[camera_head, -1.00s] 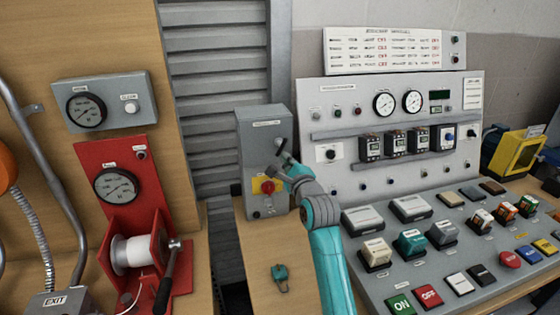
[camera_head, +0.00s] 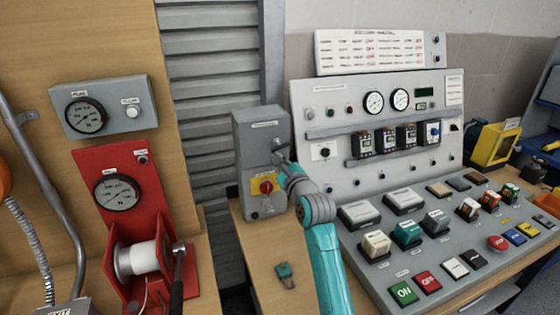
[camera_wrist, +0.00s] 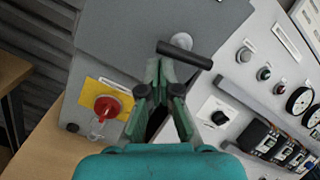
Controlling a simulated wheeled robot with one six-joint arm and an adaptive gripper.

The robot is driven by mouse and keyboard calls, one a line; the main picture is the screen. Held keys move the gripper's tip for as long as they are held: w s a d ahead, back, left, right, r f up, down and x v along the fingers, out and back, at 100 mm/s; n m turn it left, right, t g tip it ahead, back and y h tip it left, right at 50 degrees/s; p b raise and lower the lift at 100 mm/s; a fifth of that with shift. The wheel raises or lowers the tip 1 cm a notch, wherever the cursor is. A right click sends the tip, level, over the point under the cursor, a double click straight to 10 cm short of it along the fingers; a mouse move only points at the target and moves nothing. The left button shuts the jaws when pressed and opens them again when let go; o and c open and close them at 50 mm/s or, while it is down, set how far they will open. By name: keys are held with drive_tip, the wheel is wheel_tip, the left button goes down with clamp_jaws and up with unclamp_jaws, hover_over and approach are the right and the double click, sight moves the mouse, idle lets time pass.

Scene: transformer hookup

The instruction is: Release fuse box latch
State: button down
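The grey fuse box (camera_head: 258,130) stands upright on the wooden bench, with a red knob on a yellow plate (camera_head: 266,187) on its front. Its dark latch handle (camera_head: 279,145) sticks out at the upper right of the front. In the wrist view the latch handle (camera_wrist: 185,54) is a slanted dark bar just beyond my green fingertips. My gripper (camera_head: 283,160) is at the handle, and in the wrist view my gripper (camera_wrist: 160,68) has its fingertips close together.
A teal padlock (camera_head: 285,273) lies on the wooden bench (camera_head: 262,250) in front of the box. The control console (camera_head: 362,180) with meters and buttons is close on the right. A red winch unit (camera_head: 125,220) stands on the left.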

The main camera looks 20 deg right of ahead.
drive_tip(key=shift+a+r, duration=0.4)
idle(0.7)
drive_tip(key=s+f, duration=0.4)
drive_tip(key=s, duration=0.6)
drive_tip(key=shift+s+f, duration=0.35)
drive_tip(key=shift+f, duration=0.05)
idle(0.3)
